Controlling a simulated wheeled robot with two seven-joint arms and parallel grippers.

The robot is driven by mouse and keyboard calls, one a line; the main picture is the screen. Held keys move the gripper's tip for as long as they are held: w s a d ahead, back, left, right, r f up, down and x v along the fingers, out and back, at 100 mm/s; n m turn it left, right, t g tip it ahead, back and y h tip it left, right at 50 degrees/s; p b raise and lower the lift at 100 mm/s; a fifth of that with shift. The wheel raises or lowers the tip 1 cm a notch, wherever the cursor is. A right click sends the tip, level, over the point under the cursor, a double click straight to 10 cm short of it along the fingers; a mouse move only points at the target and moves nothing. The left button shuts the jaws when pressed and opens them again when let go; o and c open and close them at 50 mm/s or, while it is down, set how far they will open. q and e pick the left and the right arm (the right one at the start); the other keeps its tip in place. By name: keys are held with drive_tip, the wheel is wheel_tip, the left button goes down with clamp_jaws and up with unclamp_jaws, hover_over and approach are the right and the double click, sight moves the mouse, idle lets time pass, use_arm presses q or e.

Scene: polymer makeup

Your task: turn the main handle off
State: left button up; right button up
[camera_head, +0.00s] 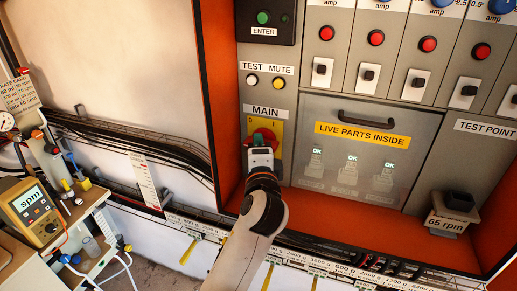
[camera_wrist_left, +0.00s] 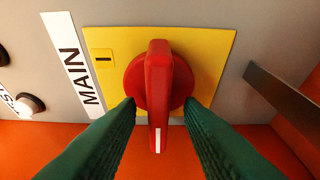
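The red main handle (camera_head: 264,134) sits on a yellow plate (camera_head: 280,126) under the MAIN label, low on the grey panel. In the left wrist view the handle (camera_wrist_left: 159,85) is a round red knob with a raised bar, whose white-marked end points to the bottom of the picture. A small mark shows on the plate (camera_wrist_left: 215,45) at upper left. My left gripper (camera_head: 260,146) is in front of the handle. Its two green fingers (camera_wrist_left: 160,108) are open, one on each side of the bar, with gaps between them and the bar. My right gripper is not in view.
TEST and MUTE buttons (camera_head: 265,81) are just above the plate. A grey cover (camera_head: 330,112) with a dark handle is to the right. The orange cabinet edge (camera_head: 330,209) runs below. A side table with a yellow meter (camera_head: 34,214) stands at left.

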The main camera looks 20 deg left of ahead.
use_arm(q)
drive_tip(key=shift+s+d, duration=0.25)
drive_tip(key=shift+s, duration=0.3)
drive_tip(key=p+v, duration=0.1)
drive_tip(key=v, duration=0.9)
drive_tip(key=shift+s, duration=0.45)
